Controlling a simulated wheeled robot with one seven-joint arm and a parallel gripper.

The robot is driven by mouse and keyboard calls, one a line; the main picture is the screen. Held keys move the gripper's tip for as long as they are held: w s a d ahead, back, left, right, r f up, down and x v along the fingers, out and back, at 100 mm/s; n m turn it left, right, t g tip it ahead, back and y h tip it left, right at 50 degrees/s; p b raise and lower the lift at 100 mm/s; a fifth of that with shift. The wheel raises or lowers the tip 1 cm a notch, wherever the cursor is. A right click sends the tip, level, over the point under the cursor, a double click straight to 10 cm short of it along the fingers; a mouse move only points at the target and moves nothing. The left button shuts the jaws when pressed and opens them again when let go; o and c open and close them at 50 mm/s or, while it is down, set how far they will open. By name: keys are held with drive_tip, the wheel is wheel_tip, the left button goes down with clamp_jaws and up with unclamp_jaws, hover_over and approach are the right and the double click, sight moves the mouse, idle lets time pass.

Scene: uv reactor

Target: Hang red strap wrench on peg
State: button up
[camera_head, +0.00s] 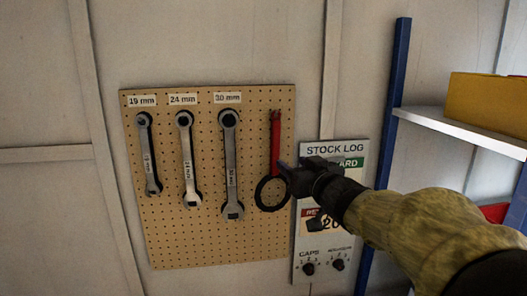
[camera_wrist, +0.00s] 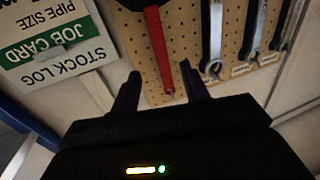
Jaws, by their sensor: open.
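The red strap wrench (camera_head: 275,145) is at the right side of the pegboard (camera_head: 215,245), upright, its red handle up and its black strap loop (camera_head: 268,206) at the bottom. Its handle top is at the board's upper part; the peg itself is too small to make out. My gripper (camera_head: 285,170) is open at the right of the wrench, close to the handle. In the wrist view, the red handle (camera_wrist: 157,50) appears between and beyond the two open fingers (camera_wrist: 160,85), and I see no finger touching it.
Three metal wrenches, labelled 19 mm (camera_head: 149,155), 24 mm (camera_head: 188,160) and 30 mm (camera_head: 230,165), hang left of the strap wrench. A stock log board (camera_head: 312,245) is close on the right. A blue-posted shelf (camera_head: 460,130) holds a yellow bin (camera_head: 487,103).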

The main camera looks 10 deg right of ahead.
sight(277, 153)
drive_tip(key=p+x, duration=0.2)
drive_tip(key=x, duration=0.6)
drive_tip(key=shift+w+a+r, duration=0.1)
drive_tip(key=shift+w+a, duration=0.1)
drive_tip(key=shift+w, duration=0.3)
clamp_jaws()
unclamp_jaws()
drive_tip(key=shift+s, duration=0.1)
